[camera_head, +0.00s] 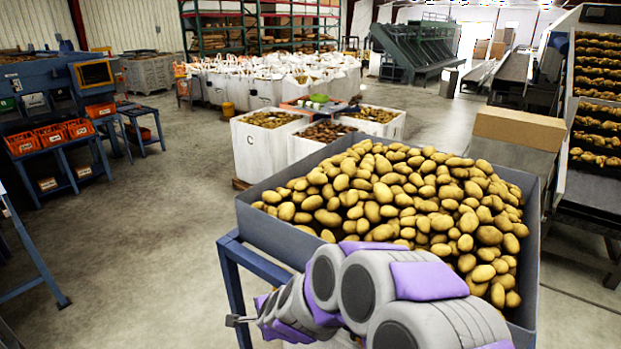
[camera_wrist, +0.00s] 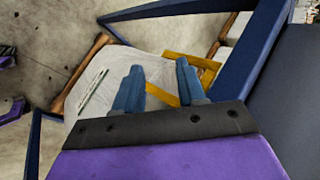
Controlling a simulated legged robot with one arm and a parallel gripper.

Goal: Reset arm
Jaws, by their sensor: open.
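My arm, grey and purple, reaches across the lower middle of the head view in front of the potato bin. In the head view only a small end part of my gripper (camera_head: 238,321) shows at the arm's left end, beside the blue stand leg. In the wrist view my gripper (camera_wrist: 158,88) has two blue fingers standing apart, with nothing between them. Behind the fingers are a white surface (camera_wrist: 85,72) and a yellow frame piece (camera_wrist: 208,68), within blue bars.
A grey bin (camera_head: 255,228) heaped with potatoes (camera_head: 400,200) stands on a blue stand (camera_head: 232,275) close ahead. White crates (camera_head: 262,155) of potatoes stand behind it. A blue bench (camera_head: 60,160) with orange bins is at left. A conveyor machine (camera_head: 570,110) stands at right. The floor (camera_head: 150,220) at left-centre is clear.

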